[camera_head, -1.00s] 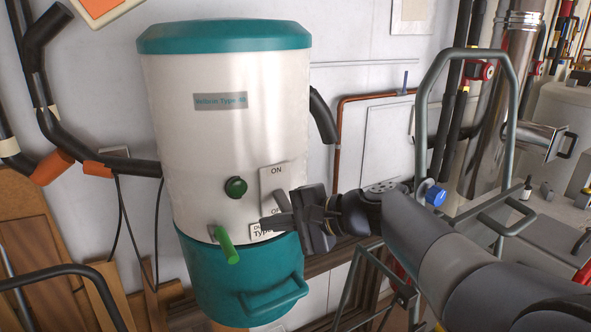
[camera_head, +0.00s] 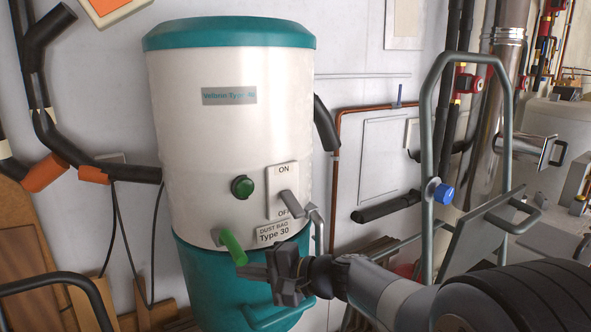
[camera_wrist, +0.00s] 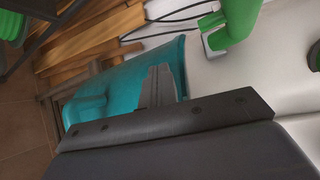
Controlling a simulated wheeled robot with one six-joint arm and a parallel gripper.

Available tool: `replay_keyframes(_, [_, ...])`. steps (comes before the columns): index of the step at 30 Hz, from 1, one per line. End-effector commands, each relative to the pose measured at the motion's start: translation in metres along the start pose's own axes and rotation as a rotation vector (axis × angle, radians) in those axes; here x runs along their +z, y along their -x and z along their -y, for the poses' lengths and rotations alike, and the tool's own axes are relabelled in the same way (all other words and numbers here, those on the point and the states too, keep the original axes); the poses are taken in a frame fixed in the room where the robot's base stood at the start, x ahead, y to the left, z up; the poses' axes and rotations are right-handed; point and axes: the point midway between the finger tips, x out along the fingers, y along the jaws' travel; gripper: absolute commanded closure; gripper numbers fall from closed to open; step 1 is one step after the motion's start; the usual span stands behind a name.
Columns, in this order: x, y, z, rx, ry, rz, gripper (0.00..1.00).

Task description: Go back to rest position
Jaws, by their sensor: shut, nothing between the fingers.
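My gripper (camera_head: 242,272) is shut and empty, in front of the teal lower part, below the green handle and the switch. In the wrist view its fingers (camera_wrist: 158,88) show against the teal part, with the green handle (camera_wrist: 232,25) above right.
A grey tubular metal frame (camera_head: 428,150) with a blue knob (camera_head: 444,193) stands to the right, behind my arm. Dark pipes (camera_head: 60,140) run along the left wall. A black bar (camera_head: 40,284) crosses the lower left. Wooden boards (camera_head: 30,235) lean at the left.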

Motion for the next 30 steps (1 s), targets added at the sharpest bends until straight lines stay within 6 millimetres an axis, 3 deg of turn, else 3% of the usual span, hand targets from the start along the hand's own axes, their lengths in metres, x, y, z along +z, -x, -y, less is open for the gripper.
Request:
replay_keyframes(19, [-0.003,-0.004,-0.001,-0.059,0.044,0.001,1.0])
replay_keyframes(30, [0.004,0.005,0.009,0.052,-0.037,0.001,1.0])
